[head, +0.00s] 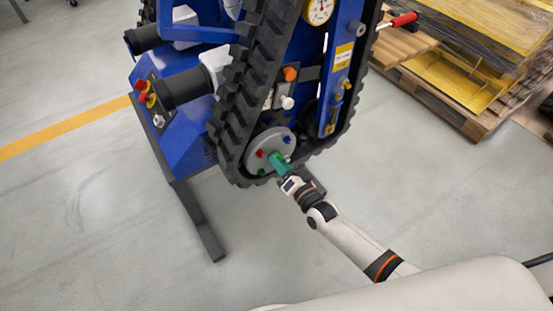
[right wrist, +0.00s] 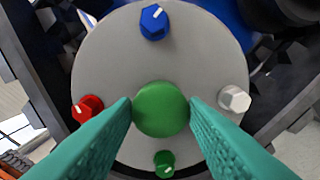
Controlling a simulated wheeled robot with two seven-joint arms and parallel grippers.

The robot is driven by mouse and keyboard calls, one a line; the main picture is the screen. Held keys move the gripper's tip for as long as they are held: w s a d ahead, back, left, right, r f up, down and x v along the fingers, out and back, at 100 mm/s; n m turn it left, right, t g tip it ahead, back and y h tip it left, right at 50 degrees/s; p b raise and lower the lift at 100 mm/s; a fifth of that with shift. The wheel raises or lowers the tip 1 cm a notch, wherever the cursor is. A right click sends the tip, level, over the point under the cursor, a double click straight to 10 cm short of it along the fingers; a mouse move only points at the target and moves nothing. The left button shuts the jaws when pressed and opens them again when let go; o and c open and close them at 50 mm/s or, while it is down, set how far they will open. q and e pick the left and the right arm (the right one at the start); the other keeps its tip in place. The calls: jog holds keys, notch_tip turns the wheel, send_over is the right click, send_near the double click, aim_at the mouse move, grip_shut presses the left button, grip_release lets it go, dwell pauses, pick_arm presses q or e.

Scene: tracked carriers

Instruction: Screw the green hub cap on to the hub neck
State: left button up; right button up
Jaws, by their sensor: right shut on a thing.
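The green hub cap (right wrist: 160,108) is round and sits between the teal fingertips of my right gripper (right wrist: 160,110), which is shut on it. It lies in front of the middle of the grey hub disc (right wrist: 115,65) and covers the hub neck, so I cannot tell whether cap and neck touch. In the head view my right gripper (head: 276,160) reaches the hub disc (head: 258,142) low on the tracked carrier; its teal fingers hide the cap there. My left gripper is not in view.
Around the cap the disc bears a blue knob (right wrist: 154,22), a red knob (right wrist: 88,108), a white knob (right wrist: 235,98) and a small green knob (right wrist: 165,163). A black rubber track (head: 235,110) curves round the disc. A pallet (head: 430,95) stands at right. Floor at left is clear.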

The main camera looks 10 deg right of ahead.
jog(key=m+b, duration=0.3)
jog(key=m, duration=0.6)
jog(key=shift+m, duration=0.3)
jog(key=o, duration=1)
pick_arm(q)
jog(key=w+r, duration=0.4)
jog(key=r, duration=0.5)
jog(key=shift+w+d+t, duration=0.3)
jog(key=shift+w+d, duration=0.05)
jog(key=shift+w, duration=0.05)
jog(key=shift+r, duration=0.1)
